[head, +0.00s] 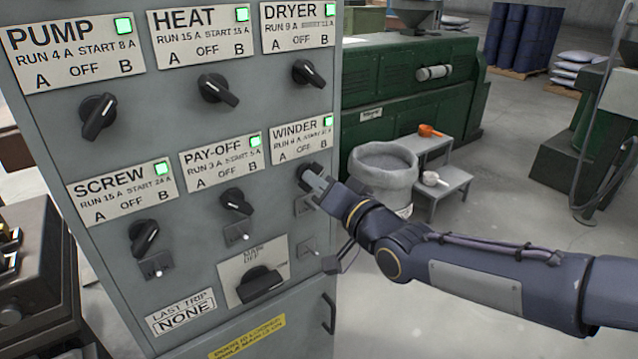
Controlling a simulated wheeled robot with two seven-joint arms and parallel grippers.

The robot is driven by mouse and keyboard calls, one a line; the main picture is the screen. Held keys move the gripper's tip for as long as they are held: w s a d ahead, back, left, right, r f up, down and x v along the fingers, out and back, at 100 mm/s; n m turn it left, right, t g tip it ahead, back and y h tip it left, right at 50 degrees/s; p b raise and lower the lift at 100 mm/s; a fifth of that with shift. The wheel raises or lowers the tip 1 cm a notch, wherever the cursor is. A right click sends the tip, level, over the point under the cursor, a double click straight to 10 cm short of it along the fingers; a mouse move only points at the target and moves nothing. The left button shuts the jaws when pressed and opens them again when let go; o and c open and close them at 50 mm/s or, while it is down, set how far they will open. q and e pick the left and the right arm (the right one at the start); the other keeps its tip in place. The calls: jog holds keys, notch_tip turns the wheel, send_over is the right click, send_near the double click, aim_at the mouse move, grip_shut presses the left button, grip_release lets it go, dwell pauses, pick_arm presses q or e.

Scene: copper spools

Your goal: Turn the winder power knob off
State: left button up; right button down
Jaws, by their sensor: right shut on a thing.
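The winder label (302,138) is on the right side of the grey control cabinet (240,95), with its small square lamp lit green. The black winder knob (304,172) sits just below the label. My right gripper (312,180) comes in from the right and is shut on this knob. The gripper covers most of the knob, so its pointer direction is hidden. My left gripper is not in view.
Other knobs share the panel: pump (98,117), heat (217,90), dryer (308,73), screw (143,237) and pay-off (236,201). A larger main knob (259,284) is below. A grey tub (383,176) and a step stool (442,190) stand right of the cabinet.

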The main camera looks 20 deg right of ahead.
jog(key=shift+f+n+b, duration=0.1)
jog(key=shift+n+b, duration=4.3)
jog(key=shift+b, duration=0.1)
jog(key=c, duration=1.4)
grip_release()
jog(key=shift+c, duration=0.2)
